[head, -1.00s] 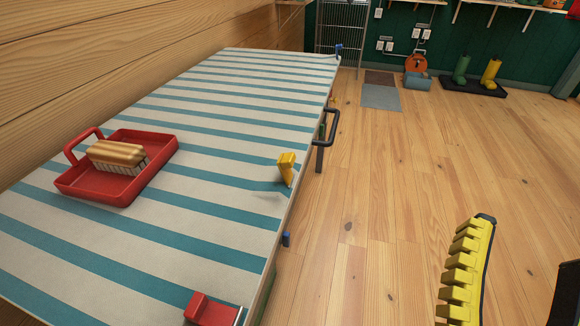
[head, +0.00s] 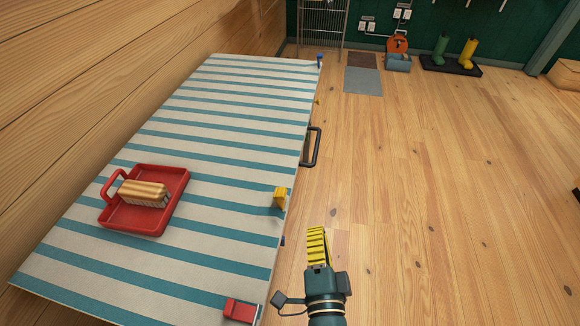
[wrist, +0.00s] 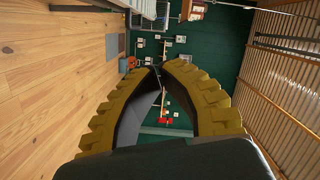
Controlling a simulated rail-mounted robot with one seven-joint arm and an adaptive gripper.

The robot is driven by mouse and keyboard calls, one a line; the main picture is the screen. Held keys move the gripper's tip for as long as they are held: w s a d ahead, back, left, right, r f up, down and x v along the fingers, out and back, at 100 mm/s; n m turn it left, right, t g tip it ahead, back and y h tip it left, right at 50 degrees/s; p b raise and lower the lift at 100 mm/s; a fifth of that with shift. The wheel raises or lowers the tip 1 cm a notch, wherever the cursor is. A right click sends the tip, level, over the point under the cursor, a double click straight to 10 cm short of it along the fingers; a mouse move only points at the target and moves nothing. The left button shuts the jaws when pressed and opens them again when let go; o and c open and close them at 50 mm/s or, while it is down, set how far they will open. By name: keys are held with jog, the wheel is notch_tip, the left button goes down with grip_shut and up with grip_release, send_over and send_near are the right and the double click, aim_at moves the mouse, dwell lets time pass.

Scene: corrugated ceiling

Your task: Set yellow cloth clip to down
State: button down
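The yellow cloth clip (head: 281,197) sits on the right edge of the striped cloth (head: 215,140) on the table, and its yellow lever stands up from the edge. My gripper (head: 317,231), with yellow ribbed fingers, is to the right of the clip and nearer the camera, over the floor beside the table, apart from the clip. In the wrist view my gripper (wrist: 161,68) has its curved fingertips together with nothing between them. The clip does not show in the wrist view.
A red clip (head: 241,310) is at the near edge and a blue clip (head: 319,61) at the far right corner. A red tray (head: 125,215) with a brush (head: 144,193) lies on the cloth. A dark handle (head: 312,147) juts from the table side.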

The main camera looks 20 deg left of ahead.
aim_at(283, 199)
jog(key=w+a+f+b, duration=0.1)
jog(key=w+a+b, duration=0.1)
jog(key=w+a, duration=0.5)
jog(key=shift+w+a, duration=0.15)
jog(key=shift+a, duration=0.55)
jog(key=shift+a+r+n+g+p, duration=0.1)
jog(key=shift+a+n+g+p, duration=0.2)
jog(key=shift+n+p, duration=0.45)
